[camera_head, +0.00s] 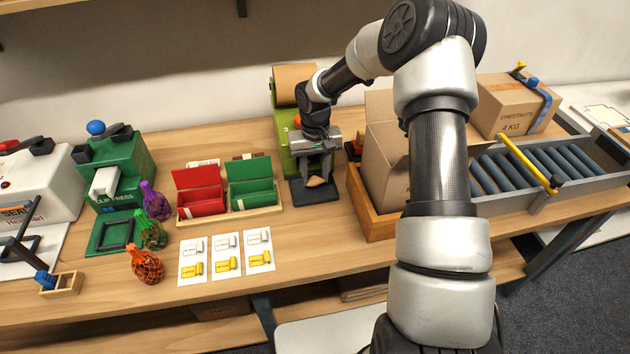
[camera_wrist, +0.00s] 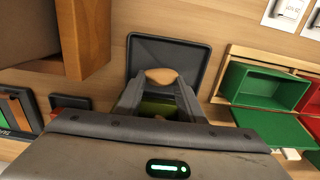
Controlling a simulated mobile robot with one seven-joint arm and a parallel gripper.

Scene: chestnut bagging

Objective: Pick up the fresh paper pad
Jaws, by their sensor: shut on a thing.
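The fresh paper pad (camera_head: 316,182) is a small tan piece of paper over the dark square tray (camera_head: 300,195) in front of the green paper dispenser (camera_head: 284,130). My gripper (camera_head: 314,176) points down over the tray, its fingers closed on the pad. In the wrist view the pad (camera_wrist: 161,75) shows between the tips of my gripper (camera_wrist: 160,84), with the dark tray (camera_wrist: 146,45) behind it. The pad's lower part is hidden by the fingers. I cannot tell whether it still touches the tray.
An open cardboard box (camera_head: 381,161) in a wooden frame stands close to the right of the tray. Red (camera_head: 199,207) and green (camera_head: 249,200) bins stand to its left. Cards (camera_head: 226,254) and several net bags (camera_head: 147,266) lie further left.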

